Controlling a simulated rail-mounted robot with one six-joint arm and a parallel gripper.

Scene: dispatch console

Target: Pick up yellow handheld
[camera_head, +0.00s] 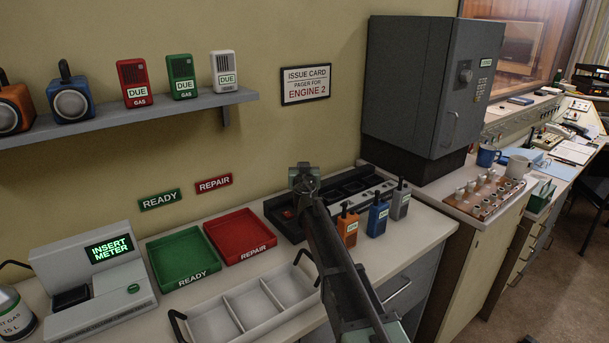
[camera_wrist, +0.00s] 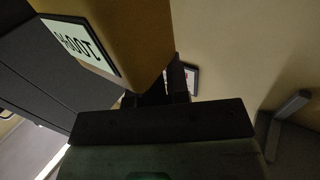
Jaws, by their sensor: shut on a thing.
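My gripper (camera_wrist: 168,88) is shut on the yellow handheld (camera_wrist: 148,35), which fills the upper middle of the wrist view in dim amber light. A white label with dark lettering shows on its side. In the head view my gripper (camera_head: 303,178) is raised above the dark charger rack, and the handheld cannot be made out there; my wrist and arm seem to hide it. Orange (camera_head: 348,228), blue (camera_head: 378,217) and grey (camera_head: 400,203) handhelds stand upright on the counter to the right of my arm.
The dark charger rack (camera_head: 285,228) lies behind my arm. Green (camera_head: 183,258) and red (camera_head: 240,236) trays and a white divided tray (camera_head: 250,305) lie to the left. A grey cabinet (camera_head: 415,85) stands at back right; a wall shelf (camera_head: 130,108) holds meters.

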